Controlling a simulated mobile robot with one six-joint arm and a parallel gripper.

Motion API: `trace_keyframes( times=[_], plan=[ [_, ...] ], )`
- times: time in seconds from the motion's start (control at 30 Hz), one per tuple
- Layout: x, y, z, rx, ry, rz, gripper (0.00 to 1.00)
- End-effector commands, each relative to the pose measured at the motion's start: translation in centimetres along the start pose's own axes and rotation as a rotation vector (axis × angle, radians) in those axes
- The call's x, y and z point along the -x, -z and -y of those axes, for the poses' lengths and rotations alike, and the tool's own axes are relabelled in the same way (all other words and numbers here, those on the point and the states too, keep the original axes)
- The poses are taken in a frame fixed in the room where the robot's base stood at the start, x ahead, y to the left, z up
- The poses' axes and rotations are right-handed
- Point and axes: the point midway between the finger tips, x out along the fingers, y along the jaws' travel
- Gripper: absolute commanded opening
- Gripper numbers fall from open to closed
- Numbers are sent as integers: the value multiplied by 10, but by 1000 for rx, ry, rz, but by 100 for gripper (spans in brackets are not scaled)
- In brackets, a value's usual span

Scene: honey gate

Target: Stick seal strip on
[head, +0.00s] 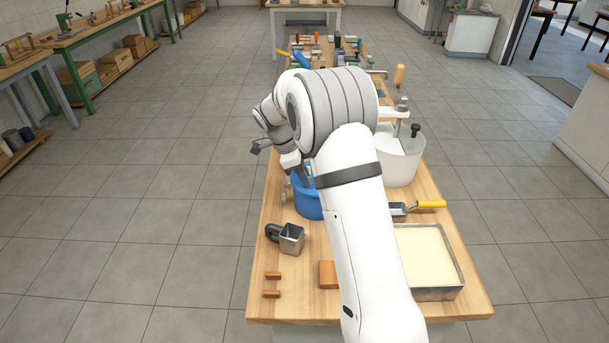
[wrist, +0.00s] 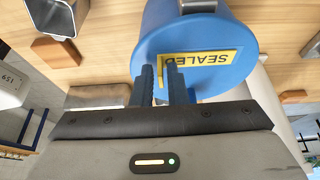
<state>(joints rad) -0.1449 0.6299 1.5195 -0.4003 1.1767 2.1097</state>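The seal strip (wrist: 212,68) is a yellow label with dark "SEALED" lettering, upside down in the wrist view. My gripper (wrist: 160,68) is at the tub's face, over one end of the strip. Whether the fingertips touch the strip is unclear.
A metal cup with a dark handle (head: 291,238) and small wooden blocks (head: 271,294) are on the wooden bench (head: 300,309). A white bucket (head: 401,163), a yellow-handled scoop (head: 430,204) and a cream-filled tray (head: 462,283) stand on the right. Several tools crowd the far end.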

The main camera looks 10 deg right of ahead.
Motion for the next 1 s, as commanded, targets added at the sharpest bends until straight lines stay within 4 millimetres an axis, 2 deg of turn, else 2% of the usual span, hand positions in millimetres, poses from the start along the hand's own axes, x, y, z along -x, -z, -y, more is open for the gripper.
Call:
trace_keyframes(
  times=[0.03,0.17,0.47,0.8,1.0],
  plan=[
    [0,0,0,0,0,0,17],
    [0,0,0,0,1,0,28],
    [5,0,1,-1,3,1,28],
    [58,-1,1,-1,5,1,28],
    [77,0,0,0,2,0,28]
  ],
)
